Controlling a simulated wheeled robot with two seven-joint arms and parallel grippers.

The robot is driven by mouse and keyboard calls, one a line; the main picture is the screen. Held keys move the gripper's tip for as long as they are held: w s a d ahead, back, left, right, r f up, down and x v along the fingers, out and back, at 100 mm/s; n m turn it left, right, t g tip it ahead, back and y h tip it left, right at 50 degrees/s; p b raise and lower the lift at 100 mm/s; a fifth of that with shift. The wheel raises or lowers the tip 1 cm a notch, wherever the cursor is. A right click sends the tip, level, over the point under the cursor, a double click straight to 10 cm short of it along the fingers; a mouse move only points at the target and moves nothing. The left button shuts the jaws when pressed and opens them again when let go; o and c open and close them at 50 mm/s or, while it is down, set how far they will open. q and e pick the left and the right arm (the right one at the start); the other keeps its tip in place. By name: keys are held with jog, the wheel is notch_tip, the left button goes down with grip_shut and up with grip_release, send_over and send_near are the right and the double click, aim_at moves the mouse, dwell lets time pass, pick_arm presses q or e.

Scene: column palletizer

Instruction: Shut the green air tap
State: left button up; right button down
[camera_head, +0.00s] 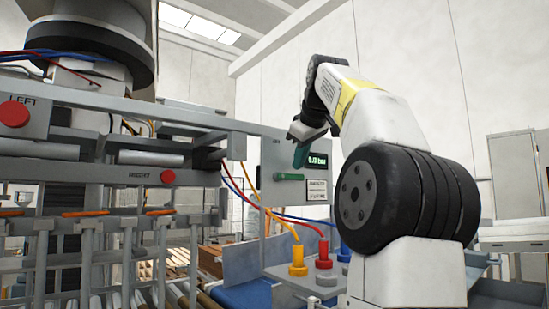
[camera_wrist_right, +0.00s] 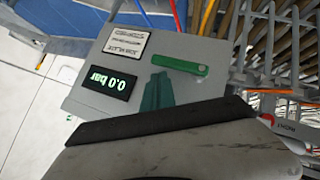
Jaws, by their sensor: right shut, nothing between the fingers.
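The green air tap (camera_head: 288,177) is a flat green lever lying level on the front of a grey panel. It also shows in the right wrist view (camera_wrist_right: 180,65). My right gripper (camera_head: 299,163) is shut and empty, its dark green fingers pointing down just above the lever's right end. In the right wrist view the fingers (camera_wrist_right: 158,80) are close to one end of the lever; I cannot tell whether they touch it. The display (camera_head: 317,160) on the panel reads 0.0 bar. My left gripper is not in view.
A label plate (camera_head: 317,189) is beside the lever. Red, blue and orange hoses hang past the panel to yellow (camera_head: 298,262) and red (camera_head: 323,256) fittings below. A grey frame with red buttons (camera_head: 14,113) and rollers fills the left.

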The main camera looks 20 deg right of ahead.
jog(key=shift+w+d+f, duration=0.1)
jog(key=shift+d+f, duration=0.25)
jog(key=shift+f, duration=0.1)
jog(key=shift+d+f, duration=0.1)
jog(key=shift+f, duration=0.05)
dwell(0.3)
jog(key=v, duration=0.8)
dwell(0.6)
